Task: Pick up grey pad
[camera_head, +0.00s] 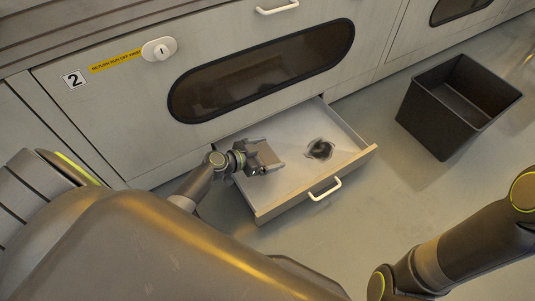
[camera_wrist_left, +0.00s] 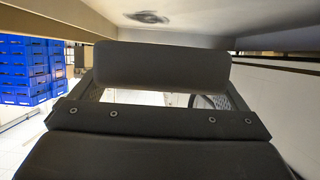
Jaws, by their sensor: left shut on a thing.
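The grey pad (camera_wrist_left: 160,66) is a plain block with rounded edges, held between the fingers of my left gripper in the left wrist view. In the head view my left gripper (camera_head: 268,156) is over the left part of the open drawer (camera_head: 290,196). It is shut on the pad, which shows small and grey-brown between the fingers (camera_head: 267,152). I cannot tell whether the pad touches the drawer floor. My right gripper is not in view; only part of my right arm shows at the lower right.
A black open bin (camera_head: 439,124) stands on the floor at right. Blue crates (camera_wrist_left: 25,68) show in the wrist view. A cabinet front (camera_head: 230,90) rises behind the drawer.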

